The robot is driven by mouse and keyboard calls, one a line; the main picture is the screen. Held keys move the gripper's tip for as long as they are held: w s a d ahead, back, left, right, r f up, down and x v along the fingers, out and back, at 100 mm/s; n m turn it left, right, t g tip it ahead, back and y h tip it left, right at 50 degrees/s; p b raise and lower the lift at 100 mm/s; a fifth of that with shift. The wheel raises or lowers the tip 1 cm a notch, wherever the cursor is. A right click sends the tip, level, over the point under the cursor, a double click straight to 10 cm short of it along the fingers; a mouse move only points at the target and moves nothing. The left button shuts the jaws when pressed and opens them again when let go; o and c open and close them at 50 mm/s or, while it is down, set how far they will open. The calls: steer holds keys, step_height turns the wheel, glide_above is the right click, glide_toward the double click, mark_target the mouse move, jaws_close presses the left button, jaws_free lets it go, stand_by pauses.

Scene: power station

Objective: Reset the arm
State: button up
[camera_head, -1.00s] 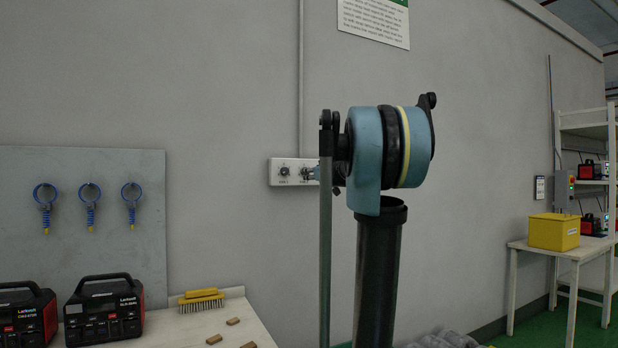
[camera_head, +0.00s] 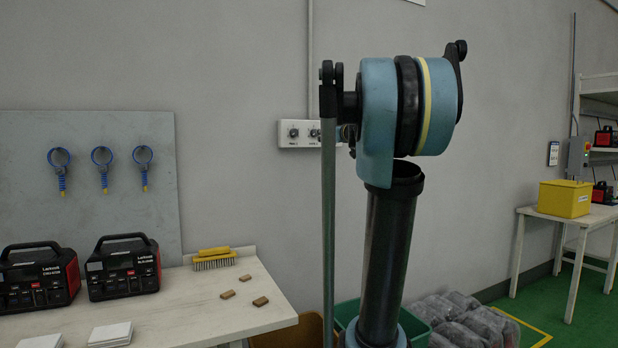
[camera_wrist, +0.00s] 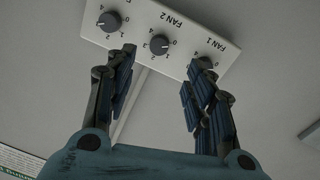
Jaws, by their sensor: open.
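My gripper (camera_wrist: 162,72) is open and empty in the wrist view, its two dark blue-padded fingers spread apart. Beyond the fingertips is a white control panel (camera_wrist: 182,35) with black rotary knobs. The knob marked FAN 2 (camera_wrist: 159,43) shows in the gap between the fingers. The FAN 1 knob (camera_wrist: 204,64) is partly covered by the right finger. Another knob (camera_wrist: 109,21) is at the upper left. I cannot tell whether a fingertip touches the panel. In the head view the panel (camera_head: 297,133) is on the wall, its right part hidden behind my arm, as is most of my gripper.
A pale bench (camera_head: 180,292) at the lower left bears two black-and-red power units (camera_head: 124,268), a yellow brush (camera_head: 213,257) and small wooden blocks. Blue rings (camera_head: 102,168) hang on a grey board. A yellow box (camera_head: 565,198) stands on a table at right. Bins and grey bags (camera_head: 462,318) are low behind my arm.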

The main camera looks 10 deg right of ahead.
steer(key=s+a+f+g+y, duration=0.1)
steer(key=s+a+f+g, duration=0.4)
steer(key=s+f, duration=0.7)
steer(key=s+a+f+g+y, duration=0.1)
steer(key=s+a+f+g, duration=0.3)
steer(key=s+a+f, duration=0.8)
steer(key=s+d+f+m+g+h, duration=0.1)
steer(key=s+d+f+g+h, duration=0.1)
steer(key=s+d+f, duration=0.2)
steer(key=s+d+f+m+g+h, duration=0.2)
steer(key=s+d+f, duration=0.3)
steer(key=s+f, duration=0.5)
steer(key=s+d+f+m+g+h, duration=0.2)
steer(key=s+d+f, duration=0.3)
steer(key=f, duration=0.8)
steer(key=shift+s+f+h, duration=0.3)
steer(key=shift+s, duration=0.9)
steer(key=shift+d, duration=0.1)
steer(key=shift+w+f, duration=0.2)
steer(key=shift+w, duration=0.3)
